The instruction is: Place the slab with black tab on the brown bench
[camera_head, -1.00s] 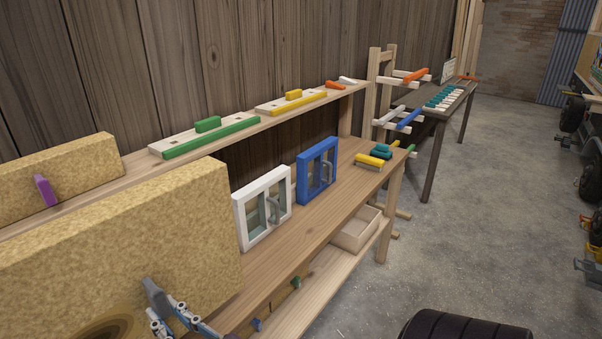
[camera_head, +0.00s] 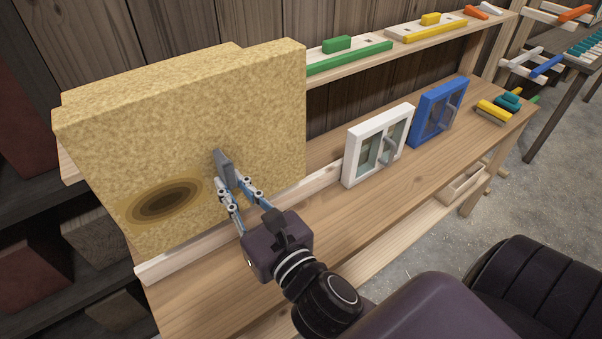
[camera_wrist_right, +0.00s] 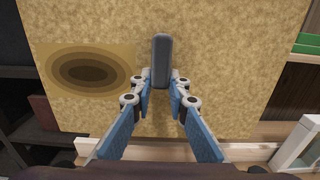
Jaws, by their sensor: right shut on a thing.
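A large tan slab (camera_head: 270,110) with a dark oval patch stands upright at the left in the head view. A dark grey tab (camera_head: 222,168) sticks out of its face. My right gripper (camera_head: 230,185) is shut on this tab. In the right wrist view the tab (camera_wrist_right: 161,62) rises between the fingertips, with the slab (camera_wrist_right: 220,60) behind. I cannot tell whether the slab rests on the wooden bench or hangs just above it. A darker brown bench (camera_head: 556,110) shows at the far right edge. My left gripper is not in view.
On the light wooden bench (camera_head: 335,225) are a pale strip (camera_head: 325,182), a white framed window (camera_head: 352,163) and a blue framed one (camera_head: 422,118). A shelf behind holds green and yellow pieces. Dark shelving (camera_head: 40,225) is at the left. Bare floor lies right.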

